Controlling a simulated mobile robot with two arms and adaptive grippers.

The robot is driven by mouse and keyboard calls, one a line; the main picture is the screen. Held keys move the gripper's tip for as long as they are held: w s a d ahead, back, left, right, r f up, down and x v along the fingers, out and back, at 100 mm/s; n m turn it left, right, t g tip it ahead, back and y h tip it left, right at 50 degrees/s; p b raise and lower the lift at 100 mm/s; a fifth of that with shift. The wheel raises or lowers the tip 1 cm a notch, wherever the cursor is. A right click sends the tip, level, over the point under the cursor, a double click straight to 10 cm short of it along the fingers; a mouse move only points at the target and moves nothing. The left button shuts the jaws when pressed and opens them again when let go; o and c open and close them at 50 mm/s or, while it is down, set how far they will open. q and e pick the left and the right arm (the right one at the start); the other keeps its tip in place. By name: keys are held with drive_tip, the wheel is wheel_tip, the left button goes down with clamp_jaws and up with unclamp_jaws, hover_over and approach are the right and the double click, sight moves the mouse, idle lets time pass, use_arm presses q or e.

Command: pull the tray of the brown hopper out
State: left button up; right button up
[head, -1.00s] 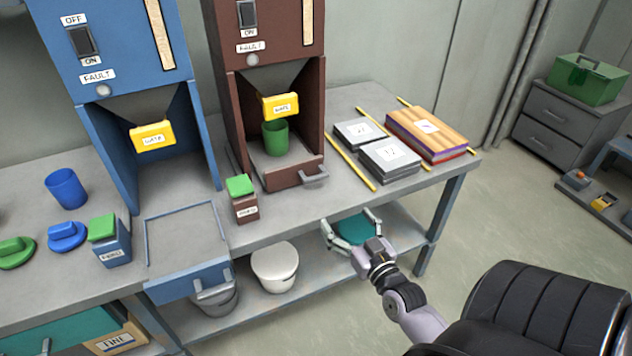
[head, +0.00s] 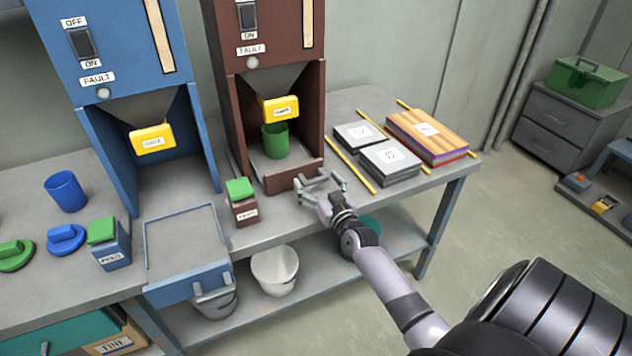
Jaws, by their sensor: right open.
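The brown hopper (head: 234,125) stands on the bench at the centre back. Its tray (head: 269,179) sits inside the bottom bay, with a brown front and a grey handle at the front's right side. A green cup (head: 275,143) stands on the tray under the yellow chute flap (head: 280,108). My right gripper (head: 321,183) is open at the tray handle, its fingers around or just before it; the fingers partly hide the handle and I cannot tell whether they touch. My left gripper is not in view.
A brown box with a green lid (head: 243,208) stands just left of the tray front. Grey blocks (head: 390,161), yellow rods (head: 350,163) and a book-like stack (head: 428,137) lie to the right. The blue hopper's tray (head: 189,245) is pulled out at the left.

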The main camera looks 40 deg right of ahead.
drive_tip(key=shift+w+d, duration=0.15)
drive_tip(key=shift+w, duration=0.2)
